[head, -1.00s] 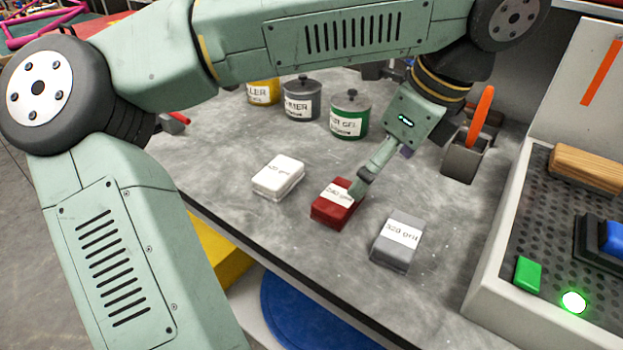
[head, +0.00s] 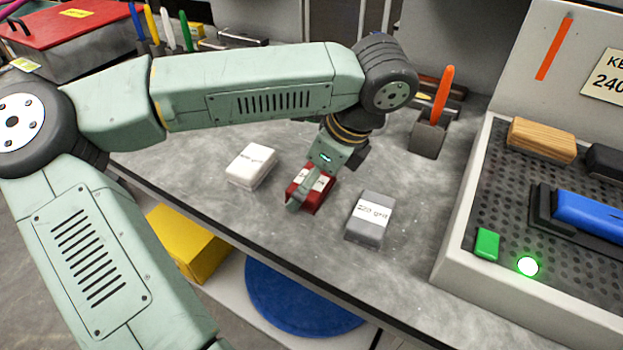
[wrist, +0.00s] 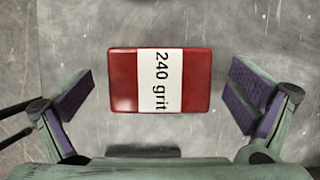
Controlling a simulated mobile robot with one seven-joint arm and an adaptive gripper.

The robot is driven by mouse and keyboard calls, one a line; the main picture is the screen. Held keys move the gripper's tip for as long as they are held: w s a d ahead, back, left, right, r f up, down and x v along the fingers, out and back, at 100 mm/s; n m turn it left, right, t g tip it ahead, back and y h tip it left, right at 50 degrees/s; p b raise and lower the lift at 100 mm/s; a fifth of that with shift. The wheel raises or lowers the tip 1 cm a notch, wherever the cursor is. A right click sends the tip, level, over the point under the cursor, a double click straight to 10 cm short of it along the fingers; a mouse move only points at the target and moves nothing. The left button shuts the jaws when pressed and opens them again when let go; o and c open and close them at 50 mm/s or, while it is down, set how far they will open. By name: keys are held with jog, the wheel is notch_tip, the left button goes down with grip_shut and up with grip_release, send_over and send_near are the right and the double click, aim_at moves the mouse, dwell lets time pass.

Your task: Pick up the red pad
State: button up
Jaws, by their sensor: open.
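The red pad (head: 322,196) lies on the grey bench between a white pad and a grey pad. In the wrist view the red pad (wrist: 124,80) has a white band reading "240 grit". My gripper (wrist: 160,92) is open, with its purple-lined fingers apart on the left and right of the pad and clear gaps on both sides. In the head view my gripper (head: 309,190) is over the pad and hides part of it. I cannot tell its exact height above the bench.
The white pad (head: 251,165) is left of the red one, and the grey pad (head: 370,218) is right, near the bench's front edge. A perforated tray (head: 452,247) with several blocks stands at the right. An orange-handled tool (head: 442,95) stands in a holder behind.

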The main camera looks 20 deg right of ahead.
jog(key=shift+f, duration=0.1)
jog(key=shift+c, duration=0.2)
jog(key=c, duration=1.1)
